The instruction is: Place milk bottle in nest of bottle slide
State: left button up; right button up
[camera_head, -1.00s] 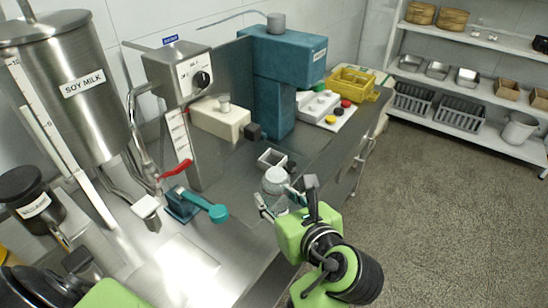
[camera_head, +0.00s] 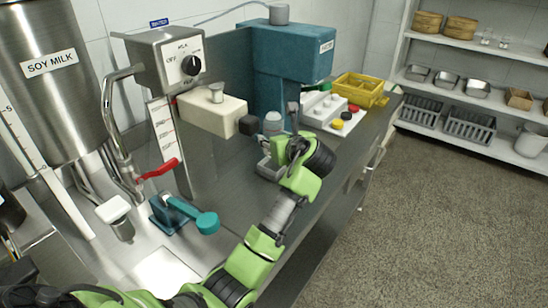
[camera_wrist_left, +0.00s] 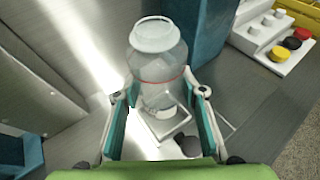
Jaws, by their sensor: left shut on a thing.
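My left gripper (camera_wrist_left: 157,108) is shut on the bottle, one teal-padded finger on each side. In the head view the gripper (camera_head: 275,140) is partly hidden by my wrist. The pale square nest of the bottle slide (camera_head: 268,169) is just below the gripper; it also shows in the wrist view (camera_wrist_left: 178,132), behind the bottle's lower part. Any contact is unclear. My right gripper is out of view.
A cream block with a black end (camera_head: 212,112) juts out close left of the bottle. A teal machine (camera_head: 285,65) stands behind. A button panel (camera_head: 325,110) and yellow crate (camera_head: 360,90) are to the right. A teal-handled lever (camera_head: 205,222) is in front.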

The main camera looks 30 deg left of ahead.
pick_arm(q)
notch_tip(320, 180, down, 5)
jog(key=shift+r, duration=0.1)
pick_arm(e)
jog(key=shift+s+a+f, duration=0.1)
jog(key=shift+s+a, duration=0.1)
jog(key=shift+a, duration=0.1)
pick_arm(q)
jog(key=o, duration=0.9)
jog(key=shift+f, duration=0.2)
